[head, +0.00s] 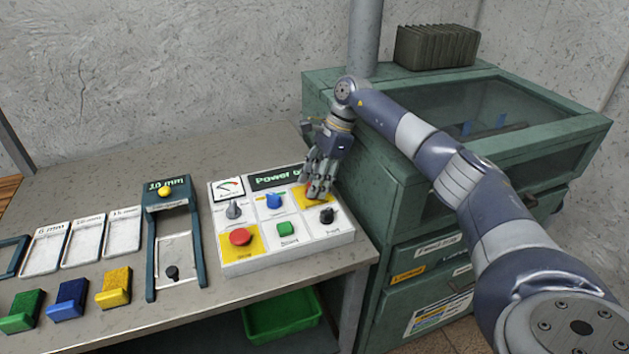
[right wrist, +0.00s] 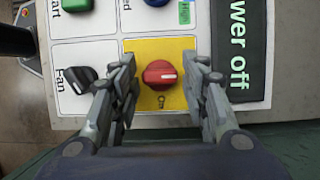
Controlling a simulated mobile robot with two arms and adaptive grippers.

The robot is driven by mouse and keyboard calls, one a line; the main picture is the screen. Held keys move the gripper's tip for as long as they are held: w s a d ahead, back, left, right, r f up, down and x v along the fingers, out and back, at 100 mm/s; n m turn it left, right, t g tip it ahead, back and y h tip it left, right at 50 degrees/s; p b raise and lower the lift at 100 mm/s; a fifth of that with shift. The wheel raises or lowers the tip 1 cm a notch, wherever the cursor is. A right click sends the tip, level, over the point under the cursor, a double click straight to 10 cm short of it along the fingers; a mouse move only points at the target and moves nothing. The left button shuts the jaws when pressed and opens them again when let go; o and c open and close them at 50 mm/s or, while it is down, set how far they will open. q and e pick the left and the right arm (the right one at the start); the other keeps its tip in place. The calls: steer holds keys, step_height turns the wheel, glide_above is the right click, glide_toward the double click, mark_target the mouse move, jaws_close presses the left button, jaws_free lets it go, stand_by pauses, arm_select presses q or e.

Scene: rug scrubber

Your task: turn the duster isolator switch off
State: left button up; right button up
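The isolator switch is a red rotary knob (right wrist: 160,74) with a white pointer mark, on a yellow plate (right wrist: 150,48) of the white control panel (head: 292,259). My right gripper (right wrist: 164,62) is open, with one finger on each side of the knob. In the right wrist view a gap shows between the knob and each finger. A dark display beside the knob reads "Power off" (right wrist: 238,45). My left gripper is not in view.
The black fan knob (right wrist: 80,80) is close beside one finger. The panel also has a blue knob (head: 273,201), a green button (head: 286,228), a red button (head: 240,237) and a grey knob (head: 233,210). A green cabinet (head: 345,160) stands right of the bench.

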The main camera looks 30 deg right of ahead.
steer(key=shift+d+r, duration=0.1)
steer(key=shift+r, duration=0.2)
steer(key=v, duration=1.1)
steer(key=shift+r, duration=0.15)
